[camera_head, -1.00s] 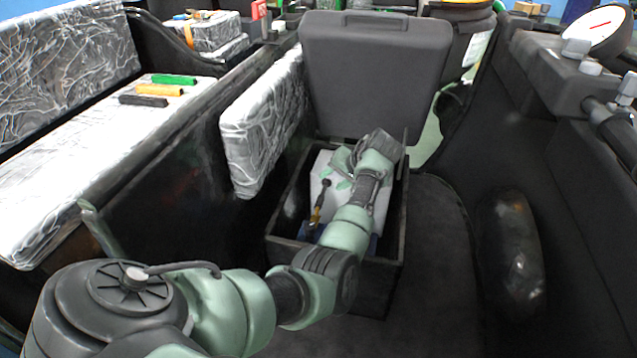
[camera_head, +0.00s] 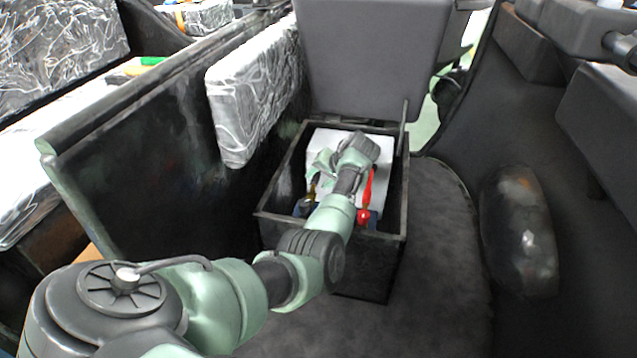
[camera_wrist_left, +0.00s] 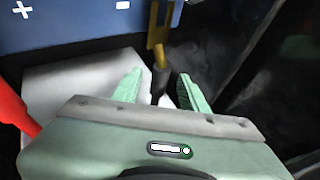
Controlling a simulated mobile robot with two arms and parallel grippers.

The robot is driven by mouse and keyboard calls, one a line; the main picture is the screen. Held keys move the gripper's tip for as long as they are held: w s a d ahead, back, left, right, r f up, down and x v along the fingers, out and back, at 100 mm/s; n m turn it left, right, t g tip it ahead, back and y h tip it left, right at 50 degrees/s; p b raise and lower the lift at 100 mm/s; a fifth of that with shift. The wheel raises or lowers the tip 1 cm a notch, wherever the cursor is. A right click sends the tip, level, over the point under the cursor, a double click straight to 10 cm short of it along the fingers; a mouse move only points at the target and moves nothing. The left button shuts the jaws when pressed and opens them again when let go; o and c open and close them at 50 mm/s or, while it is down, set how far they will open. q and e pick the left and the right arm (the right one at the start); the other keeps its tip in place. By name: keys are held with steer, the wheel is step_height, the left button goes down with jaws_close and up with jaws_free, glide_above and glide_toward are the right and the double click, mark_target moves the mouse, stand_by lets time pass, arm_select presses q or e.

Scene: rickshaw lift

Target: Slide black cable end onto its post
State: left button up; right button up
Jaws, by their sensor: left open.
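My left gripper (camera_head: 322,168) is open and reaches down into the black box, over the white and blue battery (camera_head: 326,140). In the left wrist view its two green fingers (camera_wrist_left: 157,82) stand on either side of the black cable, apart from it as far as I can tell. The black cable's end is a brass-coloured fork-like lug (camera_wrist_left: 160,28), at the edge of the battery's blue face (camera_wrist_left: 75,22), near the minus mark. In the head view the black cable end (camera_head: 311,195) shows left of my wrist. I cannot make out its post. My right gripper is not in view.
The black box (camera_head: 330,233) has upright walls around the battery. A red cable (camera_head: 367,190) stands right of my wrist and shows red in the left wrist view (camera_wrist_left: 14,108). A silver-wrapped panel (camera_head: 250,95) is left, a dark seat-like panel (camera_head: 372,55) behind.

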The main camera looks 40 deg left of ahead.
arm_select(q)
steer(key=shift+a+f, duration=0.25)
jaws_close()
stand_by(1.4)
